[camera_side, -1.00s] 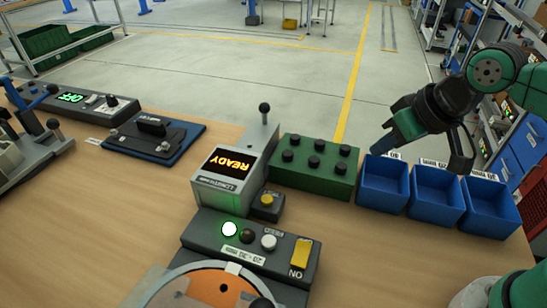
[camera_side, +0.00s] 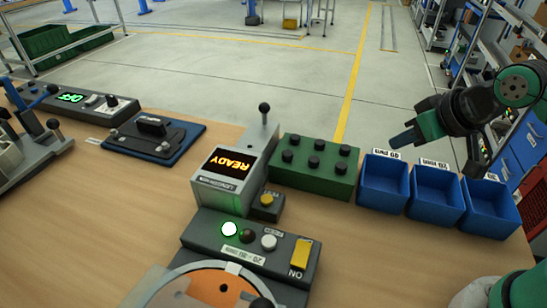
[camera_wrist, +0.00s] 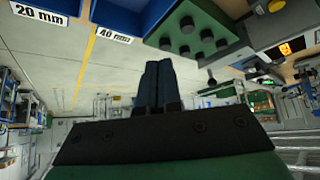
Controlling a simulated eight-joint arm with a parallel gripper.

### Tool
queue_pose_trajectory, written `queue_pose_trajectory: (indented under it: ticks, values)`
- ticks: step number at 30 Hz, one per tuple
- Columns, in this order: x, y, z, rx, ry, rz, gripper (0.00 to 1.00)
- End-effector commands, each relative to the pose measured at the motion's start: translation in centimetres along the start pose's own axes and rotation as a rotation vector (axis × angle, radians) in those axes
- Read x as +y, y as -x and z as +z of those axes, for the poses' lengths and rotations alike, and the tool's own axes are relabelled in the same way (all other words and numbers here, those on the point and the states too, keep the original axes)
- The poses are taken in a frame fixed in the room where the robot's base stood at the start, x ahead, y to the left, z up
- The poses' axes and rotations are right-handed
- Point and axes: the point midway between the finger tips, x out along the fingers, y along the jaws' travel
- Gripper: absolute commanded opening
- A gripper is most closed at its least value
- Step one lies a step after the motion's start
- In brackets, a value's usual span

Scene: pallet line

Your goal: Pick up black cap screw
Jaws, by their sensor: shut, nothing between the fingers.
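Several black cap screws (camera_side: 314,162) stand upright in a green block (camera_side: 301,185), with only their dark heads showing. The block and its screw heads (camera_wrist: 207,35) also show at the top of the wrist view. My gripper (camera_side: 396,143) is in the air above and behind the blue bins, to the right of the green block. It points left and is apart from the screws. In the wrist view its two dark blue fingers (camera_wrist: 158,68) are together, with nothing between them.
Blue bins (camera_side: 382,200) with size labels stand right of the block; their visible insides look empty. Left of the block are a grey READY display unit (camera_side: 222,190), a small yellow-button box (camera_side: 266,204) and a control box (camera_side: 290,262). A tall black-knobbed lever (camera_side: 264,115) rises behind the display.

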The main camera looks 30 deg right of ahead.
Motion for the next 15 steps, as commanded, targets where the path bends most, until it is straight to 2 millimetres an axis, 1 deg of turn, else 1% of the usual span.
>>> queue_pose_trajectory:
  ticks: [11,12,14,15]
  values:
    - [-0.01,0.00,0.00,0.000,0.000,0.000,0.00]
    - [-0.01,0.00,0.00,0.000,0.000,0.000,0.11]
    - [-0.01,0.00,0.00,0.000,0.000,0.000,0.28]
    - [-0.01,0.00,0.00,0.000,0.000,0.000,0.40]
